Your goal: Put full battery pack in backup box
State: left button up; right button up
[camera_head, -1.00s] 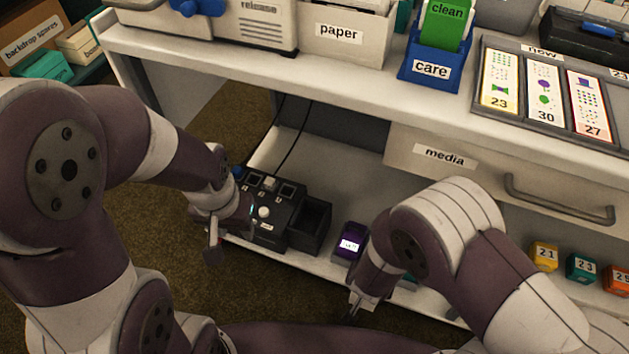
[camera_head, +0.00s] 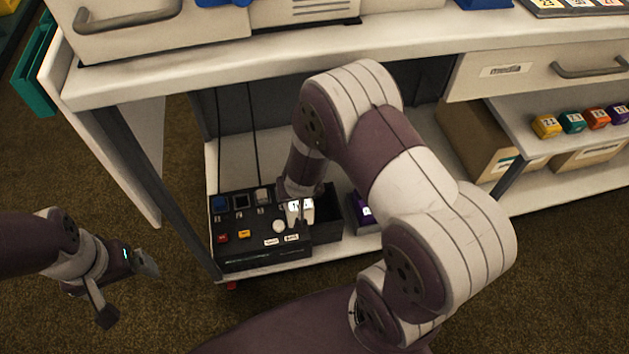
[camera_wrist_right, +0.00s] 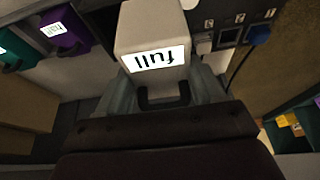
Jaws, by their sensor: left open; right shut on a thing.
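My right gripper (camera_head: 299,222) is shut on a white battery pack (camera_head: 305,207) at the charger's right end. In the right wrist view the pack (camera_wrist_right: 150,22) sits between the fingers, its lit label reading "full". The black charger (camera_head: 262,258) stands on the low shelf, with numbered bays holding a blue block and a grey block; the middle bay looks empty. A dark open-topped box (camera_head: 328,226) adjoins its right side, partly hidden by my right arm; I cannot read a name on it. My left gripper (camera_head: 127,290) is open and empty, left of the shelf over the carpet.
A purple block (camera_head: 363,211) with a lit label stands right of the dark box; a teal one (camera_wrist_right: 14,50) is beside it in the right wrist view. The worktop (camera_head: 240,68) overhangs the shelf. Cardboard boxes (camera_head: 478,138) stand at the right.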

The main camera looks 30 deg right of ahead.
pick_arm(q)
notch_tip(320, 180, down, 7)
jog(key=b, duration=0.6)
jog(key=shift+d, duration=0.15)
pick_arm(e)
jog(key=w+d+f, duration=0.2)
jog(key=d+f, duration=0.2)
jog(key=d, duration=0.4)
jog(key=shift+f, duration=0.25)
pick_arm(q)
jog(key=shift+s+f, duration=0.1)
jog(key=shift+f, duration=0.05)
pick_arm(e)
jog(key=shift+f, duration=0.25)
pick_arm(q)
notch_tip(320, 180, down, 6)
jog(key=b, duration=0.6)
pick_arm(e)
jog(key=shift+f, duration=3.15)
pick_arm(q)
jog(key=shift+f, duration=0.1)
pick_arm(e)
jog(key=o, duration=1.8)
jog(key=shift+c, duration=0.2)
